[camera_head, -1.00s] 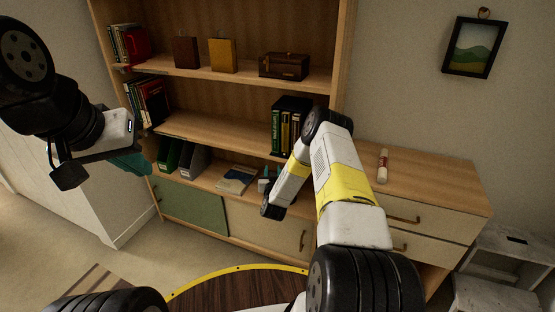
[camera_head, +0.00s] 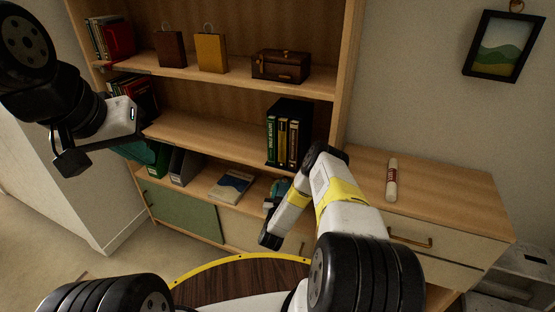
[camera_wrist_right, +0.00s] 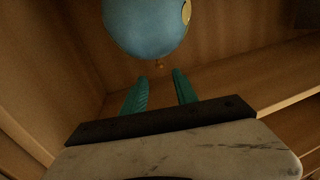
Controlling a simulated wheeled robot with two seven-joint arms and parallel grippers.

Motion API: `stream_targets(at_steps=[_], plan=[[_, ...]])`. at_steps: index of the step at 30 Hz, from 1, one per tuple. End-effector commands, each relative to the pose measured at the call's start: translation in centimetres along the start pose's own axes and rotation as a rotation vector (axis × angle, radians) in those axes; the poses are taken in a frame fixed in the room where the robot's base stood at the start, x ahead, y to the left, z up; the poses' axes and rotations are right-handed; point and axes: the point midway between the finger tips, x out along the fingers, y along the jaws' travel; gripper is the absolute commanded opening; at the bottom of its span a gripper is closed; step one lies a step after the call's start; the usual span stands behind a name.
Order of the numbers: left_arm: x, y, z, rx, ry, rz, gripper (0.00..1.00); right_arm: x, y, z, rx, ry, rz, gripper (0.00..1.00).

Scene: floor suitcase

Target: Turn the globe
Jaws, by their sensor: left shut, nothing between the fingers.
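The globe (camera_wrist_right: 147,22) shows in the right wrist view as a blue ball at the top edge, with a pale yellowish patch on its right side and a small brass-coloured piece below it. Its top is cut off. My right gripper (camera_wrist_right: 160,76) has its two teal fingers apart and empty, pointing toward the underside of the globe. In the head view this gripper (camera_head: 279,188) is at the lower shelf, partly behind my arm, and I cannot make out the globe there. My left gripper (camera_head: 136,150) is raised at the left, away from the globe, shut and partly hidden.
The wooden bookcase (camera_head: 225,124) holds books, boxes and bags. A flat book (camera_head: 231,185) lies on the lower shelf, left of my right gripper. Dark binders (camera_head: 289,132) stand on the shelf above. A drawer cabinet (camera_head: 450,190) with a pale roll (camera_head: 392,180) on top stands at right.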

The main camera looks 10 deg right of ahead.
Motion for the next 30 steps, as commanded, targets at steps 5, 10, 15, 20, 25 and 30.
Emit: stream_targets(at_steps=[5, 10, 15, 20, 25, 30], plan=[[0.0, 0.0, 0.0, 0.0, 0.0, 0.0, 0.0, 1.1, 0.1, 0.0, 0.0, 0.003, 0.003, 0.35], [0.0, 0.0, 0.0, 0.0, 0.0, 0.0, 0.0, 3.8, 0.1, 0.0, -0.001, 0.003, 0.004, 0.35], [0.0, 0.0, 0.0, 0.0, 0.0, 0.0, 0.0, 6.3, 0.1, 0.0, 0.0, 0.003, 0.003, 0.35], [0.0, 0.0, 0.0, 0.0, 0.0, 0.0, 0.0, 7.5, 0.1, 0.1, 0.0, 0.0, 0.002, 0.35], [0.0, 0.0, 0.0, 0.0, 0.0, 0.0, 0.0, 7.8, 0.1, 0.1, -0.001, 0.0, 0.001, 0.35], [0.0, 0.0, 0.0, 0.0, 0.0, 0.0, 0.0, 7.8, 0.0, 0.1, -0.001, 0.0, 0.001, 0.25]])
